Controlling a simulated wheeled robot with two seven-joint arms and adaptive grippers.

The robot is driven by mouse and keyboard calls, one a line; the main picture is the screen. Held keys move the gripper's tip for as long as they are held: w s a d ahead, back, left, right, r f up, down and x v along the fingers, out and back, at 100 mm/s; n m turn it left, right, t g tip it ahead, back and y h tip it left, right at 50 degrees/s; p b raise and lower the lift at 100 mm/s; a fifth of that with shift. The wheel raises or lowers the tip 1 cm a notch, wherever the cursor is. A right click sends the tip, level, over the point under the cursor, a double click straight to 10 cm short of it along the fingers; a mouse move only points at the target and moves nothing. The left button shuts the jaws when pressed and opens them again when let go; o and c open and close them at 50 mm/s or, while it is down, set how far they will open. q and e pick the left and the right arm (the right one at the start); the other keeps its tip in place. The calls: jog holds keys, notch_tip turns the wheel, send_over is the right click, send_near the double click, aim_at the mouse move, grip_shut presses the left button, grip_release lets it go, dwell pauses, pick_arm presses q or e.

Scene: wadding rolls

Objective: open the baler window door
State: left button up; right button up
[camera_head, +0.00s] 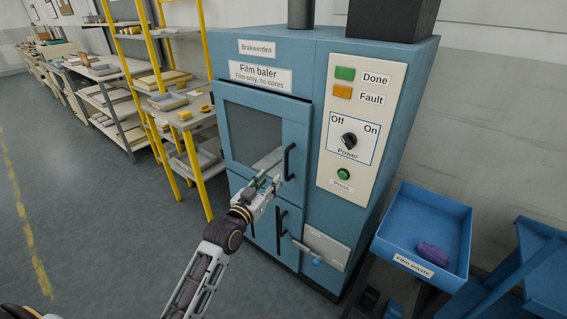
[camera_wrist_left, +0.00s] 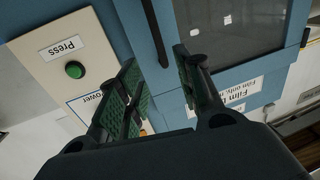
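The blue film baler (camera_head: 320,65) has a window door (camera_head: 297,130) with a dark glass pane and a black vertical handle (camera_head: 289,162) on its right side. The window door looks shut against the cabinet. My left gripper (camera_head: 268,183) is in front of the door's lower part, just left of the handle's lower end in the head view. In the left wrist view my left gripper (camera_wrist_left: 158,68) has its green-padded fingers apart, and the black handle (camera_wrist_left: 154,32) shows between the fingertips. I cannot tell whether they touch it. My right gripper is not in view.
A control panel with a power knob (camera_head: 348,141) and green press button (camera_head: 344,174) is right of the door. A lower door handle (camera_head: 281,222) is below. A blue film waste bin (camera_head: 455,225) stands at right, yellow-framed shelves (camera_head: 198,100) at left.

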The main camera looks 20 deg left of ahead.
aim_at(286, 161)
pick_arm(q)
jog(key=shift+w, duration=0.2)
dwell(0.3)
jog(key=shift+w+d+b, duration=0.15)
jog(key=shift+w+d, duration=0.15)
jog(key=shift+w, duration=1.6)
jog(key=shift+w+d+b, duration=0.2)
jog(key=shift+w+d, duration=0.1)
jog(key=shift+w, duration=1.65)
jog(key=shift+w+d+b, duration=0.15)
jog(key=shift+w+d, duration=0.15)
jog(key=shift+w, duration=1.6)
jog(key=shift+w+d, duration=0.1)
jog(key=shift+w, duration=0.7)
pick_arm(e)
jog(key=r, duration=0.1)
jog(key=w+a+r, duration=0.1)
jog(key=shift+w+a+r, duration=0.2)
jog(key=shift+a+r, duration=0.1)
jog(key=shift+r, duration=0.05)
pick_arm(q)
jog(key=c, duration=0.6)
grip_shut()
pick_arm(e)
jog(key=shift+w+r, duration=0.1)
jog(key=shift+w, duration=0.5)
